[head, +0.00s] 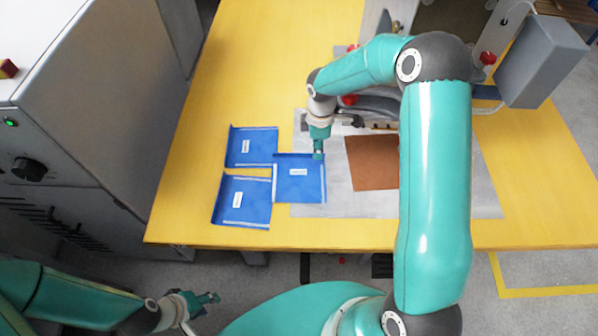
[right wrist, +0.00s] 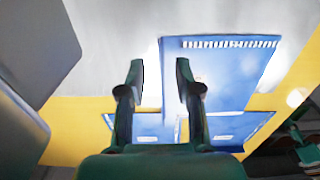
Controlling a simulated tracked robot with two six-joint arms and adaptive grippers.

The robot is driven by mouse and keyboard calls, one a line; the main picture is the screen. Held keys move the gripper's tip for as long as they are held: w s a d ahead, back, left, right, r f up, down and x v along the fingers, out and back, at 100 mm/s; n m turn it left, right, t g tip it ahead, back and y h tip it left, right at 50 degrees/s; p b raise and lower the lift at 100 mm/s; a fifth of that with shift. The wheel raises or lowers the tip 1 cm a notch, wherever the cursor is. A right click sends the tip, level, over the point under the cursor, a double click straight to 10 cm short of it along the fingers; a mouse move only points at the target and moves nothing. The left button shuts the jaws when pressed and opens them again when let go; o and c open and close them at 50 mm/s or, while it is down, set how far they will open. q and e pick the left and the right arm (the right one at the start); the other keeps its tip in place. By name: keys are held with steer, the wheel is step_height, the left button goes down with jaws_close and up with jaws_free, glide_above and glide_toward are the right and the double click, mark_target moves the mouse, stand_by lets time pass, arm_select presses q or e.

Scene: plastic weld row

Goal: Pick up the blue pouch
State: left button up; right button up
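Three flat blue pouches with white labels lie on the left part of the yellow table: an upper left one (head: 262,150), a lower left one (head: 255,205) and a right one (head: 300,189), which rests partly on a grey metal sheet. My right gripper (head: 318,152) points down at the right pouch's upper edge. In the right wrist view my right gripper (right wrist: 157,70) is open, with one edge of that pouch (right wrist: 225,85) showing between its fingers. I cannot tell whether they touch it. My left gripper (head: 208,299) is low, off the table's front edge; its opening is unclear.
A brown sheet (head: 371,165) lies on the grey metal sheet (head: 340,204), right of the pouches. A welding machine with a grey box (head: 542,62) stands behind. A grey cabinet (head: 90,90) stands at the left. The table's front strip (head: 220,236) is clear.

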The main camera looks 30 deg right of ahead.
step_height(320, 180, down, 2)
steer(key=shift+f, duration=0.15)
jaws_close()
stand_by(0.4)
